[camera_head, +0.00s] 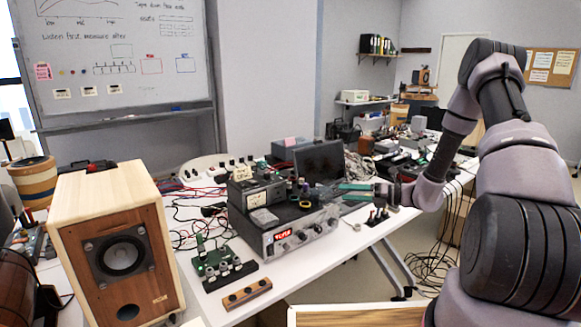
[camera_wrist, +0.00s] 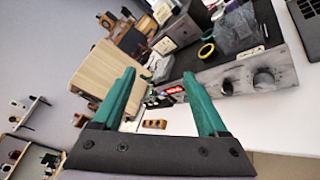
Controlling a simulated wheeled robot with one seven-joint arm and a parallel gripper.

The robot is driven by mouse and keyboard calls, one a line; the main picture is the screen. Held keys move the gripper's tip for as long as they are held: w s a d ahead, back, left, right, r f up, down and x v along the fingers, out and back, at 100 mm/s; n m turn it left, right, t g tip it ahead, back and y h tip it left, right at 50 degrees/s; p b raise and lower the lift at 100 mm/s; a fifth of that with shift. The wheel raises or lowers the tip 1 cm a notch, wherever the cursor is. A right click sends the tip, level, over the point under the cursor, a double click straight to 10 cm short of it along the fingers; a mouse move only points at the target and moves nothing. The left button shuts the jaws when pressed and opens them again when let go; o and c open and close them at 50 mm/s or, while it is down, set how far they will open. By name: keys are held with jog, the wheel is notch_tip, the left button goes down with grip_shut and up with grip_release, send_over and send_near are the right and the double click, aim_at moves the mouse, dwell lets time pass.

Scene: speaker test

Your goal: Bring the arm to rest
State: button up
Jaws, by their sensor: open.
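My arm reaches in from the right in the head view and extends over the white table (camera_head: 345,243). My gripper (camera_head: 352,191) has green fingers pointing left, next to the right end of a grey amplifier-like box (camera_head: 300,232). In the wrist view my gripper (camera_wrist: 159,74) shows its two green fingers spread apart with nothing held between them. The head view does not settle how far the fingers are above the table or the box.
A wooden speaker (camera_head: 118,250) stands at the left table end. A green circuit board (camera_head: 212,260) and a wooden strip with knobs (camera_head: 247,294) lie in front of the box. A dark laptop (camera_head: 320,162) stands behind. Cables (camera_head: 190,215) clutter the tabletop.

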jog(key=s+a+r+n+g+h, duration=0.1)
jog(key=s+r+n+g+h, duration=0.2)
jog(key=s+r+n, duration=0.45)
jog(key=s+a+r+n+g+h, duration=0.25)
jog(key=s+r+n, duration=0.25)
jog(key=r+n, duration=0.45)
jog(key=s+d+r+n+t+h, duration=0.3)
jog(key=s+d+r+n+h, duration=0.1)
jog(key=s+r, duration=0.3)
jog(key=s+d+r+n+t+h, duration=0.3)
jog(key=s+d+r+n+h, duration=0.1)
jog(key=s+r+n, duration=0.3)
jog(key=shift+s+r+n+t, duration=0.35)
jog(key=shift+s+r, duration=0.45)
jog(key=shift+s, duration=0.4)
jog(key=shift+d, duration=0.1)
